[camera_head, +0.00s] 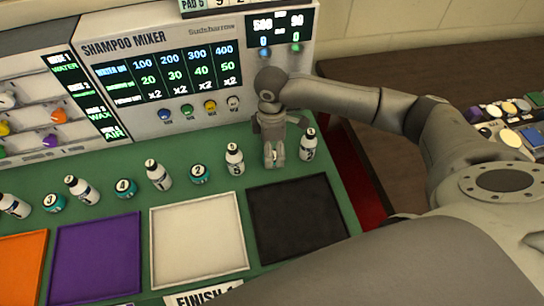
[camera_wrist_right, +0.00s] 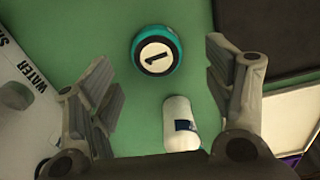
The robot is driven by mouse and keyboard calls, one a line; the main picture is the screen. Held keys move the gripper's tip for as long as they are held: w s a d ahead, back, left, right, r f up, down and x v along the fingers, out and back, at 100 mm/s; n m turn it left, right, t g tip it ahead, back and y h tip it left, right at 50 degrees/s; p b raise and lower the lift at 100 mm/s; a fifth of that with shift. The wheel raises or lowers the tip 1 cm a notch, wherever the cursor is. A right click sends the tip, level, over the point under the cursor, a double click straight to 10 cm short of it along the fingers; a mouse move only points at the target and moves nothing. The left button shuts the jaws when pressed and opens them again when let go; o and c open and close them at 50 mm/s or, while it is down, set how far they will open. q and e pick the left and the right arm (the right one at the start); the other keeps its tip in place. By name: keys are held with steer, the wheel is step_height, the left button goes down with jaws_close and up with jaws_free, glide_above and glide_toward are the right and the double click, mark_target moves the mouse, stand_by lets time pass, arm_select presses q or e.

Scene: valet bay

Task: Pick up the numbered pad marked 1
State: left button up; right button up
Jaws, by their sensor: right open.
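The numbered pad marked 1 (camera_wrist_right: 157,50) shows in the right wrist view as a round teal puck with a white top and a black 1. It sits on the green surface, between the spread fingers of my right gripper and apart from both. In the head view my right gripper (camera_head: 273,158) points down over the green counter, between two white bottles, and hides the pad. My right gripper is open and empty. My left gripper is not in view.
A white bottle (camera_head: 235,158) stands close left of my gripper; another bottle (camera_head: 308,145) stands close right. The shampoo mixer (camera_head: 130,45) rises behind. Teal pads 2 (camera_head: 199,174) and 4 (camera_head: 124,188) stand left. A black tray (camera_head: 300,220) and white tray (camera_head: 155,284) lie in front.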

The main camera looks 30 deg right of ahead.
steer(key=shift+w+d+f+p, duration=0.1)
steer(key=shift+f+p, duration=0.1)
steer(key=shift+f, duration=1)
steer(key=shift+w+f+p, duration=0.1)
steer(key=shift+f+p, duration=0.1)
steer(key=shift+f, duration=0.95)
steer(key=c, duration=0.9)
